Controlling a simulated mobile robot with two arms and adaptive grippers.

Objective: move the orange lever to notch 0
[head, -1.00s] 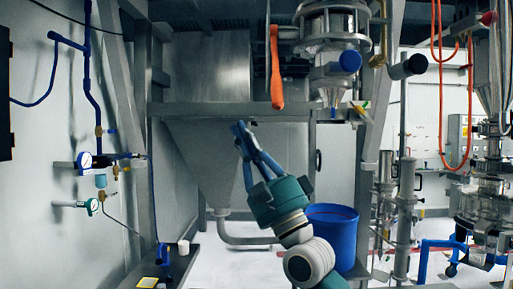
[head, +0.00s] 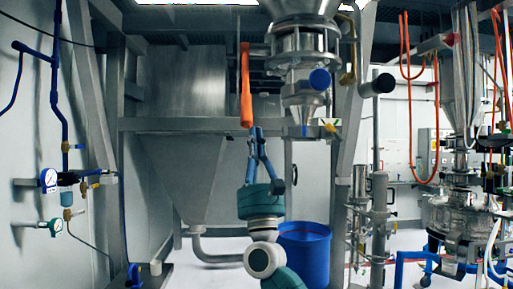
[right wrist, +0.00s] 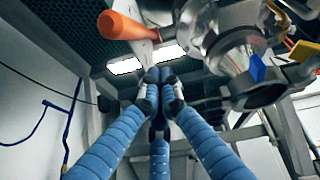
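The orange lever (head: 246,85) hangs nearly vertical below the ceiling frame, left of the steel sifter body. In the right wrist view it shows as an orange grip (right wrist: 124,26) at the upper left. My right gripper (head: 254,132) points up, its fingertips just below and slightly right of the lever's lower end. In the right wrist view its blue fingers (right wrist: 158,78) come together at the tips with nothing between them, apart from the lever. I cannot see any notch numbers. My left gripper is not in view.
The steel sifter (head: 303,45) with a blue cap (head: 319,79) is close on the right of the lever. A horizontal beam (head: 190,124) runs behind the fingers. A steel hopper (head: 180,165) stands behind, and a blue bin (head: 305,255) stands below right.

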